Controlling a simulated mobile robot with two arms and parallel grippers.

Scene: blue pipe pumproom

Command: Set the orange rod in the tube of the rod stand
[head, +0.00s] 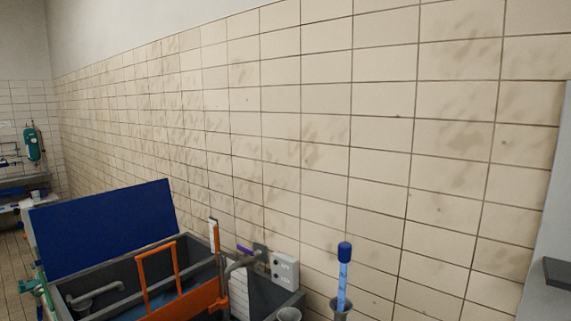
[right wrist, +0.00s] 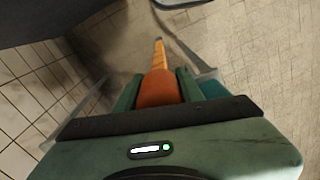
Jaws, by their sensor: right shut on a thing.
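The orange rod (right wrist: 158,88) is in the right wrist view, its thick orange end between the green jaws of my right gripper (right wrist: 157,92) and a thin yellow-orange part pointing away. The right gripper is shut on it. Neither gripper shows in the head view. At the bottom of the head view, a blue rod (head: 344,277) with a dark blue cap stands upright in a grey tube (head: 340,306). Another grey round opening (head: 289,314) shows to its left. The lower parts are cut off by the frame, so I cannot tell whether these belong to the rod stand.
A grey sink-like basin (head: 100,278) with a raised blue panel (head: 105,229) stands at the lower left. An orange frame (head: 160,270) stands in it. A tiled wall (head: 310,140) fills the background.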

